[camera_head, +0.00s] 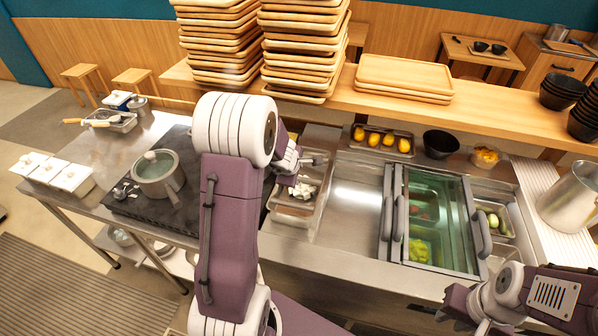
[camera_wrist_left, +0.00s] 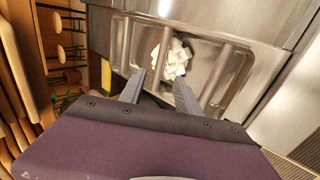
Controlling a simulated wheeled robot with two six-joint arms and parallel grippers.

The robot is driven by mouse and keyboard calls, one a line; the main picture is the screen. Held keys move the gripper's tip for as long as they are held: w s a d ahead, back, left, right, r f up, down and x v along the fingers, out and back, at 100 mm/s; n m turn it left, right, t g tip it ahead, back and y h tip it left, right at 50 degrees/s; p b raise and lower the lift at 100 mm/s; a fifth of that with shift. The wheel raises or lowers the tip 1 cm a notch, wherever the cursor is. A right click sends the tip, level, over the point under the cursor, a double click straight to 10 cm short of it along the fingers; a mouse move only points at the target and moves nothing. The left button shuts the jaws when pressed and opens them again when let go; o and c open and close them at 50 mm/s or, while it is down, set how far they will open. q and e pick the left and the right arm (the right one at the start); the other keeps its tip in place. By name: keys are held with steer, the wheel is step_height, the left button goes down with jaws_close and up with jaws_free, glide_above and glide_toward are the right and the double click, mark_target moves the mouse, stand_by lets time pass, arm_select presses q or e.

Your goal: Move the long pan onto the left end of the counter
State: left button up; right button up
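A long steel pan (camera_head: 292,212) holding white cubes sits on the counter (camera_head: 345,258), left of the glass-lidded bin. My left gripper (camera_head: 300,163) is over the pan's far part, partly hidden by its own arm. In the left wrist view the two fingers of my left gripper (camera_wrist_left: 158,88) are apart, with the pan (camera_wrist_left: 213,95) and its white cubes beyond them. I see nothing held between the fingers. My right gripper (camera_head: 450,304) is low at the right, in front of the counter; its finger gap is unclear.
A lidded pot (camera_head: 158,172) stands on the black stove left of my arm. The counter's left end holds a utensil tray (camera_head: 112,121) and white containers (camera_head: 48,173), with bare steel between. Stacked wooden trays (camera_head: 300,50) stand on the shelf behind.

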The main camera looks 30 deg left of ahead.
arm_select(q)
steer(key=s+d+r+m+g+h, duration=0.2)
steer(key=s+d+m+g+h, duration=0.1)
steer(key=s+d+m, duration=0.95)
steer(key=s+d+m+g+y, duration=0.1)
steer(key=s+m+g, duration=0.1)
steer(key=s+m, duration=0.6)
steer(key=shift+d+f+p, duration=0.35)
steer(key=shift+f+p, duration=0.05)
